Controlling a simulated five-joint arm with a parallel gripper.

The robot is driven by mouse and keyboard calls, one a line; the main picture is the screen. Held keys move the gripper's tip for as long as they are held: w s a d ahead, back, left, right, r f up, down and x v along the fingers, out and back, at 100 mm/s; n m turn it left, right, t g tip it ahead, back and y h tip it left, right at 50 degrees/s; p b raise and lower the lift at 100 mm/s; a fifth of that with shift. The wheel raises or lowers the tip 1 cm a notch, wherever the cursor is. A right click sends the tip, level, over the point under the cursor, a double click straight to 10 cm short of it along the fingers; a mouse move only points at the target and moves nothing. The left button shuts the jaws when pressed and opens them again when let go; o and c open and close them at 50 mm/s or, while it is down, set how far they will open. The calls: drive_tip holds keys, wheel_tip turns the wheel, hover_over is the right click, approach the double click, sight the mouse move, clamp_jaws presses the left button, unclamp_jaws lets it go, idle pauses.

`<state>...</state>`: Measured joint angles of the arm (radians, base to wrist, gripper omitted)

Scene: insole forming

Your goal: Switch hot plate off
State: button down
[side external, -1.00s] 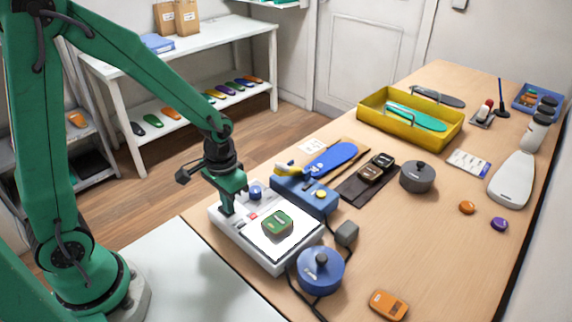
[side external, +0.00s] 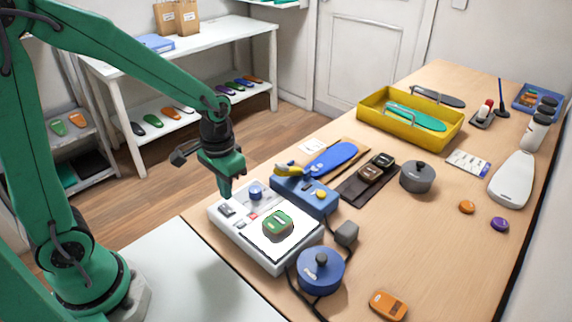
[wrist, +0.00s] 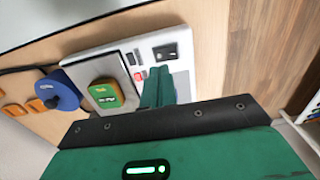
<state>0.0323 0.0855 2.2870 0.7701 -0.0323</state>
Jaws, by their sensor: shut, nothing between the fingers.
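The white hot plate (side external: 275,262) sits at the near left corner of the wooden bench, with a green block (side external: 278,222) on its pale top. It also shows in the wrist view (wrist: 127,45). A dark rocker switch (side external: 227,210) is at its left corner and shows in the wrist view (wrist: 165,52); I cannot tell which way it is tipped. A blue knob (side external: 255,190) and a small red part (side external: 253,217) are near it. My gripper (side external: 226,194) is shut and empty, pointing down just above the switch end, seemingly apart from it. Its fingers show in the wrist view (wrist: 160,88).
A blue box (side external: 300,196) with a yellow-handled tool stands directly behind the hot plate. A round blue weight (side external: 320,270) and a grey block (side external: 346,233) are to its right. A white table (side external: 215,280) lies in front.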

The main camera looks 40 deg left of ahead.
sight(227, 212)
drive_tip(key=shift+r, duration=1.25)
drive_tip(key=shift+r, duration=0.1)
drive_tip(key=s+a+r+t, duration=0.1)
drive_tip(key=s+r+t, duration=0.4)
drive_tip(key=s+r, duration=0.4)
wheel_tip(227, 212, up, 3)
drive_tip(key=shift+r+t, duration=0.1)
drive_tip(key=shift+t, duration=0.2)
